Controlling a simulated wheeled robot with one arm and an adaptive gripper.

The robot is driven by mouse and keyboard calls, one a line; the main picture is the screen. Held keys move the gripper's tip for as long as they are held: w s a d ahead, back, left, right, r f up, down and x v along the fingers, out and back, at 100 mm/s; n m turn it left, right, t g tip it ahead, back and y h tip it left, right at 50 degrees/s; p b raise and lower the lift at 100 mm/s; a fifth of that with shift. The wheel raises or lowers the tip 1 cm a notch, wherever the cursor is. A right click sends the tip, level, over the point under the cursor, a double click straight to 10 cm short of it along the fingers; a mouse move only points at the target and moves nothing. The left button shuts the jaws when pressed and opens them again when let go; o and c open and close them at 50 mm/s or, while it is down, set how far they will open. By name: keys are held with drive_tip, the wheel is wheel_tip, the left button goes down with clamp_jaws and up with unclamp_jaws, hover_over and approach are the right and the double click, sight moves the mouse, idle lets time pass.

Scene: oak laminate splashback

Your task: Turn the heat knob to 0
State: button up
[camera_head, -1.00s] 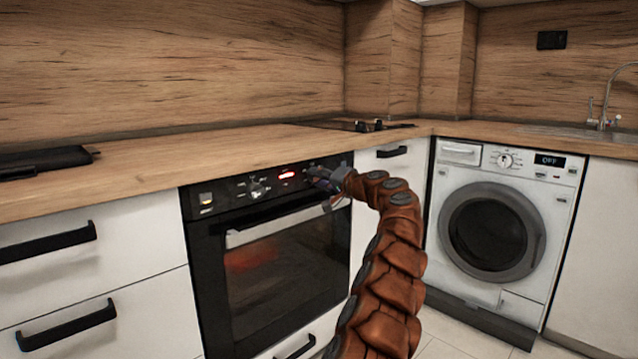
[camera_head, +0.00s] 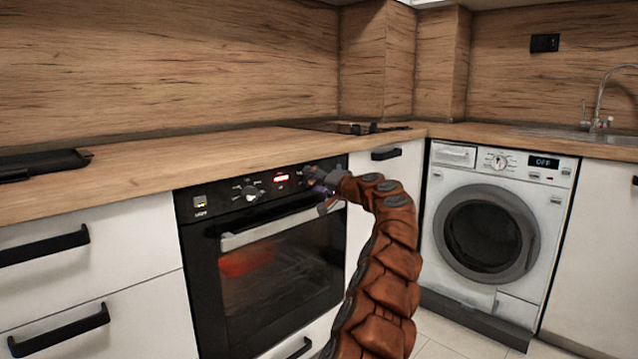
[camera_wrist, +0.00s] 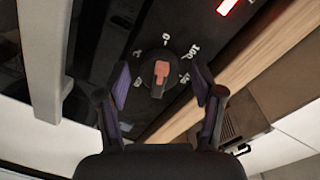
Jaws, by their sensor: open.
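The heat knob (camera_wrist: 159,78) shows in the wrist view as a dark disc with a reddish grip bar, set on the oven's black control panel. Printed marks, including a 0 and what looks like 100, surround it. My gripper (camera_wrist: 160,88) is open, with one finger on each side of the knob and visible gaps to both. In the head view my gripper (camera_head: 318,178) is at the right end of the panel and hides the knob there. The oven (camera_head: 275,265) has a lit red display (camera_head: 281,179).
Another knob (camera_head: 250,193) sits left of the display. The oven's handle bar (camera_head: 265,230) runs just below the panel. The wooden countertop (camera_head: 180,160) overhangs above it. A washing machine (camera_head: 490,225) reading OFF stands to the right.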

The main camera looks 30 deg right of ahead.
drive_tip(key=shift+s, duration=0.1)
drive_tip(key=shift+s+d+r, duration=0.1)
drive_tip(key=shift+s+r, duration=0.1)
drive_tip(key=shift+s, duration=0.3)
drive_tip(key=shift+s+d+f, duration=0.1)
drive_tip(key=shift+s, duration=0.45)
drive_tip(key=shift+s+d, duration=0.1)
drive_tip(key=shift+s, duration=0.25)
approach(314, 179)
drive_tip(key=shift+s+d+f, duration=0.1)
drive_tip(key=shift+s+d, duration=0.05)
drive_tip(key=shift+s, duration=0.3)
drive_tip(key=shift+s+d+f, duration=0.1)
drive_tip(key=shift+s+d, duration=0.05)
drive_tip(key=shift+s, duration=0.3)
